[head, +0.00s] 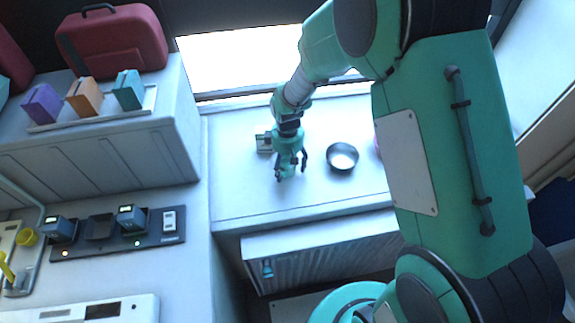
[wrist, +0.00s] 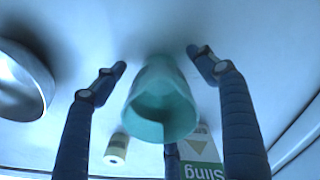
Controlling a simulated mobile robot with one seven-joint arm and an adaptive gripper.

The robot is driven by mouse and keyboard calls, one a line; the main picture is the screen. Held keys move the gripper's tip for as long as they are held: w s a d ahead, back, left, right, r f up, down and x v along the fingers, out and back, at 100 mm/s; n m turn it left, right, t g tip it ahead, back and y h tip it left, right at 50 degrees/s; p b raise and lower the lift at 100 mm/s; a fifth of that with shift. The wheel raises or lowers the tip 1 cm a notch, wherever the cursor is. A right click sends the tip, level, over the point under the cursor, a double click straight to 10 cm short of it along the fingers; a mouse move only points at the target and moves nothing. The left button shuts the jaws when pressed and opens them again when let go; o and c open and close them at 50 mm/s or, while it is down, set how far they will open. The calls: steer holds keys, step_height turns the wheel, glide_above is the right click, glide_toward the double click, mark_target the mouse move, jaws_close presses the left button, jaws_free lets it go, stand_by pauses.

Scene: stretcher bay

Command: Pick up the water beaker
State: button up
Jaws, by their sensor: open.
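The water beaker, a teal, slightly see-through cup (wrist: 160,105), is in the middle of the wrist view with its wide open rim towards the camera. My gripper (wrist: 158,60) is open, its dark fingers spread to the left and right of the beaker, with gaps on both sides. A third dark finger shows partly below it. In the head view my gripper (head: 291,176) points down over the white worktop, left of a metal bowl. There the beaker is hard to tell apart from my teal gripper.
The metal bowl (head: 342,157) stands close to the right of my gripper; it is at the left edge of the wrist view (wrist: 22,82). A box marked "Sling" (wrist: 205,150) and a small pale cylinder (wrist: 117,148) are nearby. The worktop front (head: 245,208) is clear.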

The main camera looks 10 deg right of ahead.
mark_target(287, 160)
steer(key=c, duration=1.4)
steer(key=shift+r, duration=0.35)
steer(key=shift+r+p, duration=0.55)
steer(key=shift+r, duration=0.9)
steer(key=shift+s+d+r+p, duration=0.25)
steer(key=shift+s+d+p, duration=0.15)
steer(key=shift+s, duration=2.2)
steer(key=shift+s+d+r+p, duration=0.25)
steer(key=shift+s+d+p, duration=0.1)
steer(key=shift+s, duration=2.2)
steer(key=shift+s+d+r+p, duration=0.25)
steer(key=shift+s+d+p, duration=0.15)
steer(key=shift+s, duration=2.2)
steer(key=shift+c, duration=0.2)
steer(key=shift+s, duration=0.15)
